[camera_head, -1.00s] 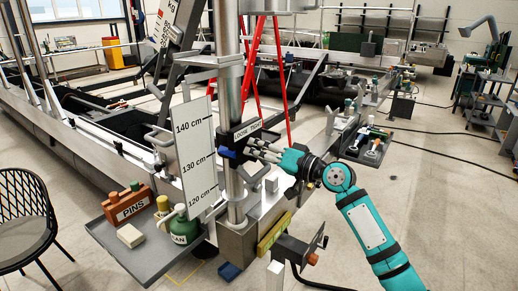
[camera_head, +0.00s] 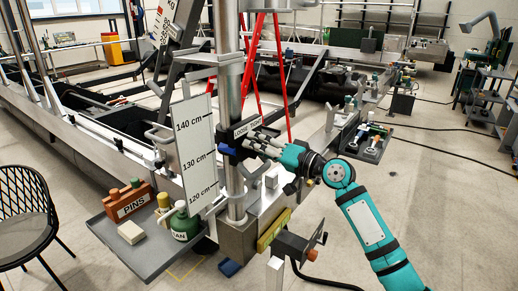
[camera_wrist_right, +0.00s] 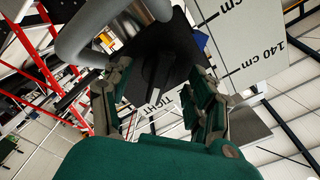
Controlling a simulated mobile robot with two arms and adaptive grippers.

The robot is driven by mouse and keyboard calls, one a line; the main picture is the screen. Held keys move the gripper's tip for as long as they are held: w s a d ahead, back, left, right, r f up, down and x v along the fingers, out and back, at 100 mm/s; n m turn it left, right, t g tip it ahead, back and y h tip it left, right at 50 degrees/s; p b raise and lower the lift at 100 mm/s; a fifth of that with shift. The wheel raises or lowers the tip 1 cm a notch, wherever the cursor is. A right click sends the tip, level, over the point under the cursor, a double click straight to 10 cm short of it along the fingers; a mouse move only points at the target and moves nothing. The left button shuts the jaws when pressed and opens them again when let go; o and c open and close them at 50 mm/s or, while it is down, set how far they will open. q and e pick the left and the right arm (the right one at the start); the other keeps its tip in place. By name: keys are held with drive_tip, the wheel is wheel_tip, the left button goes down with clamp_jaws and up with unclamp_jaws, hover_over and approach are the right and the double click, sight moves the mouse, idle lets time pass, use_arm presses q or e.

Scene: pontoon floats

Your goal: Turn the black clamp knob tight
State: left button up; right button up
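The black clamp (camera_head: 229,142) sits around the upright steel post (camera_head: 235,185), under a white plate lettered LOOSE and TIGHT (camera_head: 248,127). My right gripper (camera_head: 254,143) reaches the clamp from the right, its fingers pointing left. In the right wrist view the black clamp knob (camera_wrist_right: 157,72), a bar shape, lies between the two spread fingers of my right gripper (camera_wrist_right: 157,97). Gaps show on both sides of the knob, so the gripper looks open and not closed on it. The word TIGHT is partly visible behind the knob. My left gripper is not in view.
A height scale board (camera_head: 193,150) stands just left of the post. A grey tray (camera_head: 150,255) with a PINS block (camera_head: 130,203) and a green can (camera_head: 183,225) is at lower left. A yellow-green block (camera_head: 273,230) is below. Red ladder legs (camera_head: 283,75) rise behind.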

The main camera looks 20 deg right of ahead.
drive_tip(key=shift+f, duration=0.1)
drive_tip(key=shift+s+d, duration=0.2)
drive_tip(key=v, duration=1.1)
drive_tip(key=shift+s, duration=0.2)
drive_tip(key=shift+d, duration=0.15)
